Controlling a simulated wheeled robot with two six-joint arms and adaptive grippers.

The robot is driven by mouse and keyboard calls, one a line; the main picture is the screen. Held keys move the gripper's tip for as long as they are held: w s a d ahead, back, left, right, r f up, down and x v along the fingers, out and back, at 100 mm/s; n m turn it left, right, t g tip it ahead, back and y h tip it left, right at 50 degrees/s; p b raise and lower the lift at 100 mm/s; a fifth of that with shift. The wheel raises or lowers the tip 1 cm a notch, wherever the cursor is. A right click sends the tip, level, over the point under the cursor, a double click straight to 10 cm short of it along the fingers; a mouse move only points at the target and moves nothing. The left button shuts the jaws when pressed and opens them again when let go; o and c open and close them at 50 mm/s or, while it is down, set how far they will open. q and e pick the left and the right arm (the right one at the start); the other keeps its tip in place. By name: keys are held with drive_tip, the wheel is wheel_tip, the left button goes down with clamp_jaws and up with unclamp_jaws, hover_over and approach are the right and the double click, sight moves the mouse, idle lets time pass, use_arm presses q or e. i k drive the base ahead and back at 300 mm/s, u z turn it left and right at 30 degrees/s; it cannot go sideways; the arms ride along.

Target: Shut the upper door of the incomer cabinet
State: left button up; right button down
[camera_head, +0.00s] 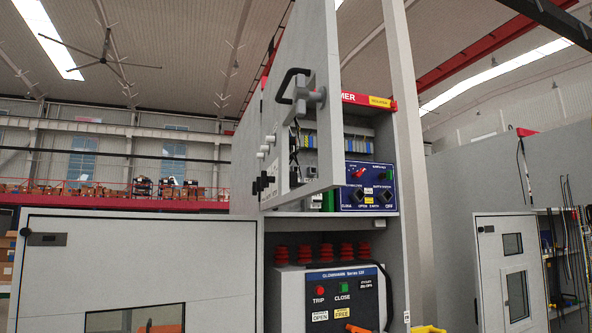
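The incomer cabinet's upper door (322,140) stands open, hinged at the left and swung out towards me. Its free edge is near the middle of the view and its top runs out of the picture. A black handle (290,85) on a grey latch sits near that edge. To the right of the door, the upper compartment shows a blue control panel (370,186) with red and green switches and a row of terminals. The red label (361,99) above is partly hidden by the door. Neither of my grippers is in view.
The lower door (140,265) with its window is swung wide open at the left. The lower compartment holds a breaker (345,291) with red insulators. Orange and yellow parts (428,329) show at the bottom edge. A grey post (404,130) stands at the right, and another cabinet door (507,275) farther right.

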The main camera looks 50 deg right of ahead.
sight(308, 46)
drive_tip(key=i, duration=0.9)
drive_tip(key=z, duration=2.3)
